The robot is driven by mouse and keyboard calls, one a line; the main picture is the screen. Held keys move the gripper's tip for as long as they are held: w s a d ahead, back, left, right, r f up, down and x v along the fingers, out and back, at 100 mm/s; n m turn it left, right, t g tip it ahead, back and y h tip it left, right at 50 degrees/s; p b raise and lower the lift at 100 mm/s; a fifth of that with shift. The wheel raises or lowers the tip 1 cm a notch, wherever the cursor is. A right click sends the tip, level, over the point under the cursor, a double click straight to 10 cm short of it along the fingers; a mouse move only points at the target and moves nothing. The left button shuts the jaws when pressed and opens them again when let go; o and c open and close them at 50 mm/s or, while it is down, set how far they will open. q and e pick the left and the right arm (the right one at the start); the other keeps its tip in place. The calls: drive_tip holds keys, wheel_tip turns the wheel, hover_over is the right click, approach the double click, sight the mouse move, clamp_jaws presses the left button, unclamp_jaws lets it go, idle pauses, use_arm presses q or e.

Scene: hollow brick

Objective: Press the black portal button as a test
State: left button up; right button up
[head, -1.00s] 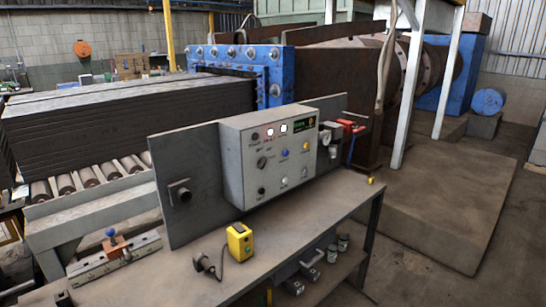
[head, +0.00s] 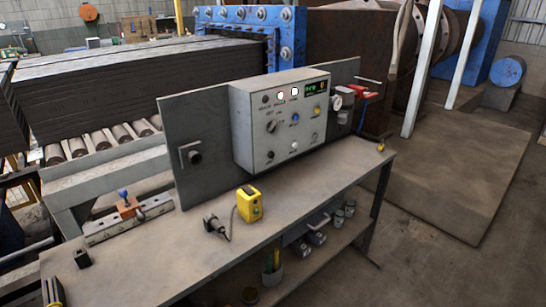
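A grey control box (head: 245,128) is mounted on an upright metal plate at the back of the workbench. Its front carries a black button (head: 270,155) at lower left, a dark button (head: 265,99) at upper left and a black selector knob (head: 271,127). A separate square fitting with a round black knob or button (head: 195,157) sits on the plate to the left of the box. The labels are too small to read, so I cannot tell which one is the portal button. Neither of my grippers is in view.
The workbench (head: 320,188) has a yellow box (head: 249,203) with a dark plug and cable before the panel. A metal rail fixture (head: 128,220) and a small black block (head: 82,258) lie at left. Yellow-and-black tools (head: 52,293) show at lower left. Floor (head: 430,265) at right is open.

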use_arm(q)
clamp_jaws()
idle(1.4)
